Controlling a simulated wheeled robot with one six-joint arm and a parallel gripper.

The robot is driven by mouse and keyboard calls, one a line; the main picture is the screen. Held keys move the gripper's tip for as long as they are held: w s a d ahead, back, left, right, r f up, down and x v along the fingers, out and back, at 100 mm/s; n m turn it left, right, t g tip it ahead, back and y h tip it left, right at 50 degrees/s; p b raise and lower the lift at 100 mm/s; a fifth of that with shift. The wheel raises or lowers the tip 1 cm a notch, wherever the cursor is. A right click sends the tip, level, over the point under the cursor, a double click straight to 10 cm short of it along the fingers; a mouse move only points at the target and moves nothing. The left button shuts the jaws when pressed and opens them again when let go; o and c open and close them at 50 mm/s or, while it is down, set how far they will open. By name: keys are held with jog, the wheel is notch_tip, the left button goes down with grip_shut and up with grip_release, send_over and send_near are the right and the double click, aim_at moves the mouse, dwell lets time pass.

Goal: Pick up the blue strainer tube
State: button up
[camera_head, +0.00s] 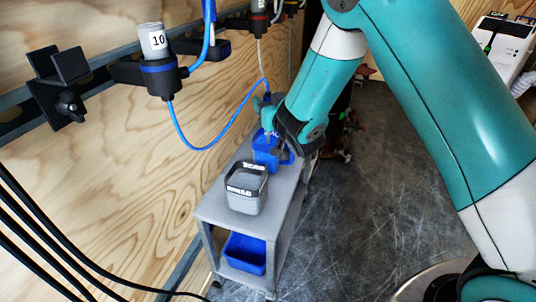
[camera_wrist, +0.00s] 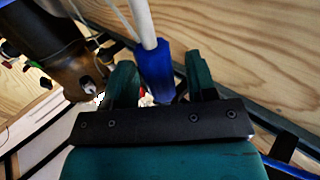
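A blue tube-like piece (camera_wrist: 157,72) with a white tube rising from it shows in the wrist view, and I take it for the blue strainer tube. It lies between the two teal fingers of my gripper (camera_wrist: 162,78), closer to the left finger. A gap shows on its right side, so my gripper looks open around it. I cannot tell whether the left finger touches it. In the head view my gripper (camera_head: 267,103) is over the far end of the grey cart, partly hidden by my arm. The tube is not clear there.
The grey cart (camera_head: 216,214) carries a blue container (camera_head: 265,158) and a grey container (camera_head: 245,202); a blue bin (camera_head: 245,254) is below. A dark cylinder (camera_wrist: 62,62) is left of my fingers.

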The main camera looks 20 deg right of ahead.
grip_shut()
